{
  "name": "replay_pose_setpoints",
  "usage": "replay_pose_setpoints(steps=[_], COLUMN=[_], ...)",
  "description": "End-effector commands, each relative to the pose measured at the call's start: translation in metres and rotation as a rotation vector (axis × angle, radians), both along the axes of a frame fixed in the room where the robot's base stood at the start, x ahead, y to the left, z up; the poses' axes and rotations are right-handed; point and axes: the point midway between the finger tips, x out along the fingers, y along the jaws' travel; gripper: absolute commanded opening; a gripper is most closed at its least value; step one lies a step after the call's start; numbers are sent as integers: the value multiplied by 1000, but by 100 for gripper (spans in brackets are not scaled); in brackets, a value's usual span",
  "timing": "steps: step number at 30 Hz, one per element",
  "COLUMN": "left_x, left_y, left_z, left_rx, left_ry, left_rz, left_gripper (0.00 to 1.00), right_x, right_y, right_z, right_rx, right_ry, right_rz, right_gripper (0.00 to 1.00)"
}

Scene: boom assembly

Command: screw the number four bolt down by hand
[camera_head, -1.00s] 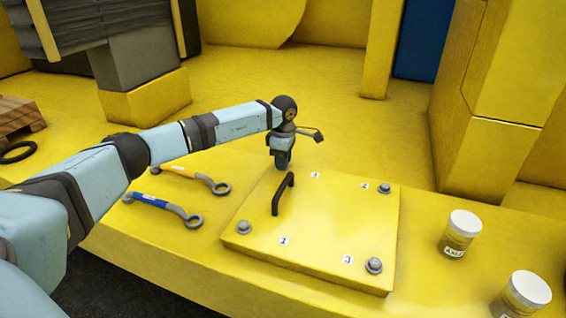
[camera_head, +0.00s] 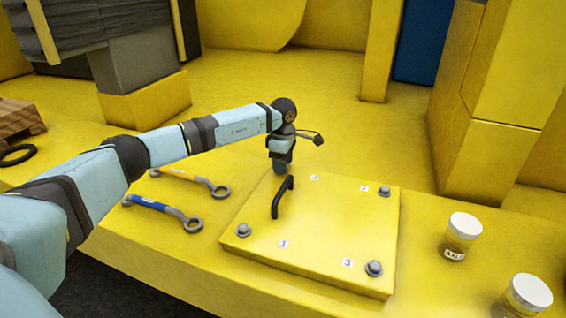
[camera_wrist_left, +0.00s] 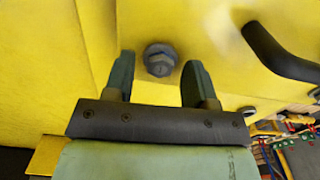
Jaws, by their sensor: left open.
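My left gripper (camera_head: 281,167) points down over the far left corner of the yellow cover plate (camera_head: 330,225). In the left wrist view its two fingers (camera_wrist_left: 158,62) are open, one on each side of a grey hex bolt (camera_wrist_left: 160,66). Gaps show between the bolt and both fingers. This corner bolt is hidden behind the gripper in the head view. The number label (camera_head: 315,177) near that corner is too small to read surely. The black handle (camera_head: 283,197) of the plate is close to the gripper; it also shows in the left wrist view (camera_wrist_left: 285,52). My right gripper is not in view.
Other bolts sit at the near left (camera_head: 243,230), near right (camera_head: 374,268) and far right (camera_head: 384,190) corners. An orange wrench (camera_head: 185,176) and a blue wrench (camera_head: 155,205) lie left of the plate. Two lidded jars (camera_head: 460,237) (camera_head: 526,297) stand to the right.

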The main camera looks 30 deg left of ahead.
Motion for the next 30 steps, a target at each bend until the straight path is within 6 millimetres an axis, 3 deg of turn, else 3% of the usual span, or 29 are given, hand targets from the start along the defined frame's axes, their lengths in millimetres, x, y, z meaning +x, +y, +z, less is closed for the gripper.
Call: replay_pose_setpoints(steps=[5, 15, 21, 30], left_x=[0, 1, 0, 0], left_y=[0, 0, 0, 0], left_z=[13, 88, 123, 139], left_rx=[0, 0, 0, 0], left_ry=[-1, -5, -3, -1], left_rz=[0, 0, 0, 0], left_gripper=[51, 51, 51, 51], right_x=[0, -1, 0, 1], right_y=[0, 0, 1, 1], right_z=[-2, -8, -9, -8], right_rx=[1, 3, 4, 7], right_ry=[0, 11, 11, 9], right_rz=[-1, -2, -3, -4], right_gripper=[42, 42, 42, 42])
